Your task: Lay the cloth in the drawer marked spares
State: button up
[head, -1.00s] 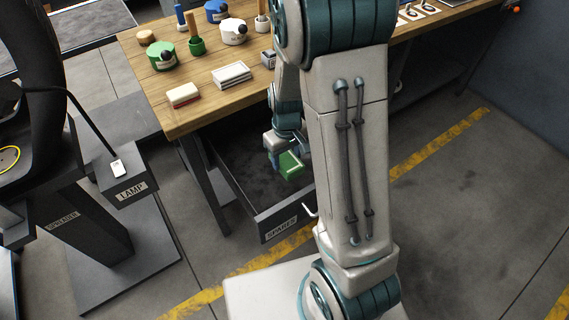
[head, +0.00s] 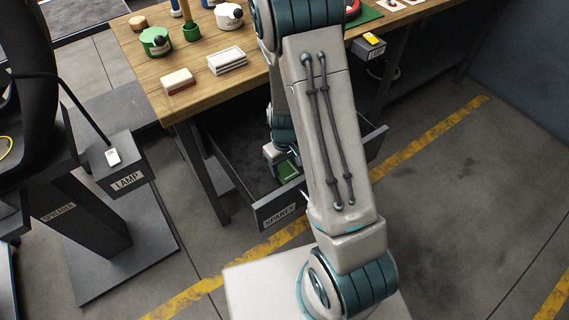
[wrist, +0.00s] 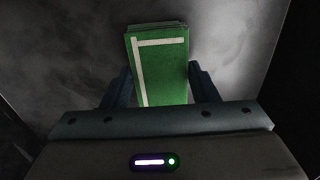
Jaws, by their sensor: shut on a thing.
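The cloth (wrist: 160,70) is a folded green pad with a pale stripe, held between the two fingers of my gripper (wrist: 160,88) in the wrist view. In the head view the cloth (head: 287,171) shows as a small green patch inside the open drawer marked SPARES (head: 264,216). My gripper (head: 280,160) is down inside that drawer, partly hidden by my arm. The drawer's dark floor shows around the cloth in the wrist view. I cannot tell whether the cloth touches the floor.
The wooden bench (head: 180,105) stands above the drawer, with a red-and-white block (head: 178,82), a white stack (head: 227,61) and green pots (head: 155,41) on it. A LAMP box (head: 124,165) and a SPREADER post (head: 75,215) stand at left. My arm hides part of the drawer.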

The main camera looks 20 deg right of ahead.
aim_at(284, 167)
jog(key=shift+f, duration=0.2)
jog(key=o, duration=0.9)
jog(key=shift+o, duration=0.2)
jog(key=shift+r, duration=0.1)
notch_tip(284, 167, up, 13)
jog(key=p, duration=0.2)
jog(key=s+r+m+t, duration=0.2)
jog(key=s+r+m, duration=0.1)
jog(key=s+r, duration=1)
notch_tip(284, 167, up, 2)
jog(key=shift+s+a+r+m, duration=0.1)
jog(key=shift+s+a+m, duration=0.1)
jog(key=shift+s+m, duration=0.15)
